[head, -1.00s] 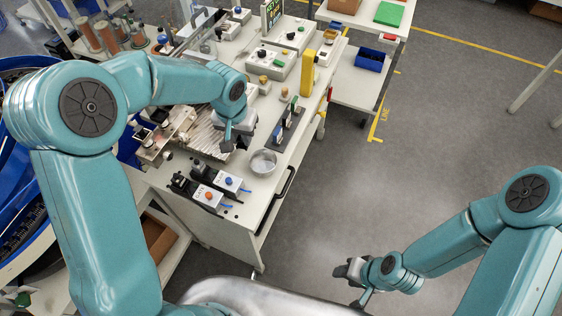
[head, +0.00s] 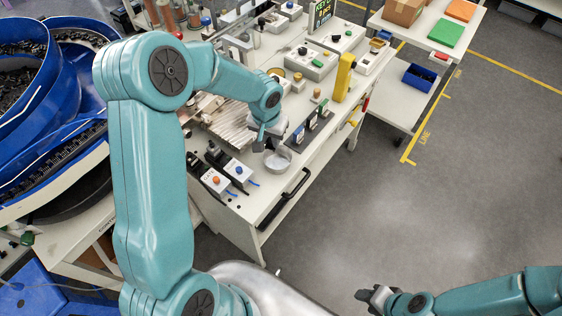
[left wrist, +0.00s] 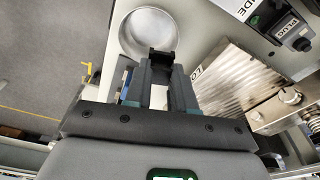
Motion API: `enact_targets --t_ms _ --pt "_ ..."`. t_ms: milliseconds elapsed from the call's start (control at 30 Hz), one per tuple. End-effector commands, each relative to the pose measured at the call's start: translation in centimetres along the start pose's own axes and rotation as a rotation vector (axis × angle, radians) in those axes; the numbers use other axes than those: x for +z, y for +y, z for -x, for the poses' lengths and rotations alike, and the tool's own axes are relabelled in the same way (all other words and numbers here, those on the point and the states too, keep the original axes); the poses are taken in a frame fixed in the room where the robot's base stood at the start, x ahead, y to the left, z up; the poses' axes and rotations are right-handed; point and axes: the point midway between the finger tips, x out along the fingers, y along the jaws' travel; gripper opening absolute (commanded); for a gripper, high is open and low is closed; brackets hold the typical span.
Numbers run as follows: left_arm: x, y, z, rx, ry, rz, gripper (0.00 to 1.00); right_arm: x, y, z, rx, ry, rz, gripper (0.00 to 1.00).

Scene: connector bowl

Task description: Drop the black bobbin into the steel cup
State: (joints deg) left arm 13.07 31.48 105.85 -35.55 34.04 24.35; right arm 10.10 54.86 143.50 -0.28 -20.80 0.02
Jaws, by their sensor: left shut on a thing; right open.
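The steel cup (head: 278,161) is a round, open metal cup near the front edge of the workbench. It also shows at the top of the left wrist view (left wrist: 142,36). My left gripper (head: 261,143) is just beside the cup, at its upper left in the head view. In the left wrist view its fingers are shut on a small black thing, the black bobbin (left wrist: 161,60), which overlaps the cup's lower rim in the picture. The bobbin's height over the cup is unclear. My right gripper (head: 372,296) is open and empty, away from the bench over the floor.
Two switch boxes (head: 236,170) stand left of the cup. A row of upright dark modules (head: 310,128) stands to its right, near a yellow post (head: 344,77). A ribbed metal plate (left wrist: 240,85) lies close by.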

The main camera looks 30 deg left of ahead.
Motion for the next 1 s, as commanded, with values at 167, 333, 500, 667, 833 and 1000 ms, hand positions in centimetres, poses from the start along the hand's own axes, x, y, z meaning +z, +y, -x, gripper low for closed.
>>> enact_targets --t_ms 167,333,500,667,833,1000 --pt "0.4 0.2 -2.8 0.0 -0.003 -0.001 0.0 0.0 0.6 -1.8 0.0 -0.001 0.001 0.44" --pt "0.5 0.4 -4.3 0.001 0.0 -0.003 0.0 0.0 0.9 -2.6 0.0 0.0 0.0 0.44" --pt "0.4 0.6 -4.5 0.001 0.0 -0.004 0.0 0.0 0.9 -2.6 0.0 0.0 0.0 0.44" --pt "0.3 0.7 -4.4 0.001 0.0 -0.005 0.37 0.0 0.9 -2.5 0.0 -0.001 0.0 0.44" --pt "0.3 0.7 -4.4 0.001 -0.001 -0.005 0.54 0.0 0.9 -2.5 0.0 0.0 0.0 0.44" --pt "0.3 0.7 -4.4 0.001 -0.001 -0.004 0.54 0.0 0.9 -2.6 0.0 0.0 0.0 0.44"
